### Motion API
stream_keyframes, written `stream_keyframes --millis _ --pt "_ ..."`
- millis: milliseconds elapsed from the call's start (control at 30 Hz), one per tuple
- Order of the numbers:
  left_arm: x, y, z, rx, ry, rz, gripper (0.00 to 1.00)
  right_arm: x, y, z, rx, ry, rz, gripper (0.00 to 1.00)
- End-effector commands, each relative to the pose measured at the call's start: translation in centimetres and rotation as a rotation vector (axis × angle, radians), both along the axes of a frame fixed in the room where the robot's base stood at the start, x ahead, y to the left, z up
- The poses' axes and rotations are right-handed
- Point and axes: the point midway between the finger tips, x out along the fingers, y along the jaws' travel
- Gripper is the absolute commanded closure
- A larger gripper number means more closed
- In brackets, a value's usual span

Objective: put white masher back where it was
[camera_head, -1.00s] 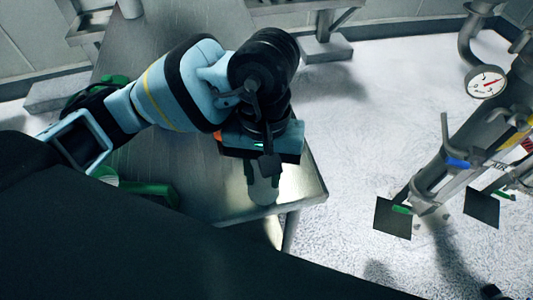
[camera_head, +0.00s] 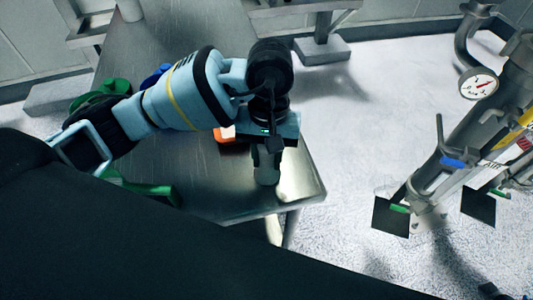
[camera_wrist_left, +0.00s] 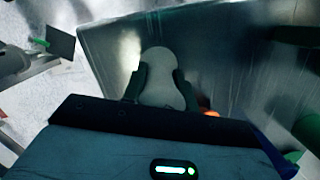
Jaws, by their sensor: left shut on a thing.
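The white masher (camera_wrist_left: 158,76) shows in the left wrist view as a pale, rounded shape narrowing at its middle, between my two dark fingers. My left gripper (camera_wrist_left: 155,88) is shut on it. My right gripper is not in view.
An orange thing (camera_head: 226,134) is close beside my left gripper. Green things (camera_head: 150,190) lie at the table's left, with a blue thing (camera_head: 156,75) behind my arm. A white cylinder (camera_head: 130,10) stands at the far end. Machinery with a gauge (camera_head: 478,84) stands right, across open floor.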

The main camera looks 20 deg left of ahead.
Motion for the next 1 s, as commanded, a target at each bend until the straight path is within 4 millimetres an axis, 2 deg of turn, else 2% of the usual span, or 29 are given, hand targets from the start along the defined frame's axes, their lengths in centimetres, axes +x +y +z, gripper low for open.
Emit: stream_keyframes --millis 333,367,500,800,1000 --pt "0.0 0.0 -0.5 0.000 0.001 0.000 1.00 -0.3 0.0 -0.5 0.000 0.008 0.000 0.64" --pt "0.0 0.0 -0.4 0.001 0.001 0.000 0.69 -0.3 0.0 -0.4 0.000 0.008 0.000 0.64" --pt "0.0 0.0 -0.3 0.001 0.000 0.000 0.51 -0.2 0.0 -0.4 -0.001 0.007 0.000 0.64" --pt "0.0 0.0 -0.2 0.001 0.000 0.000 0.50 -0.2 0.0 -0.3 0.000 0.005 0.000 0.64" --pt "0.3 0.0 1.5 0.001 -0.004 0.000 0.50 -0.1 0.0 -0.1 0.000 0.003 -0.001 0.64"
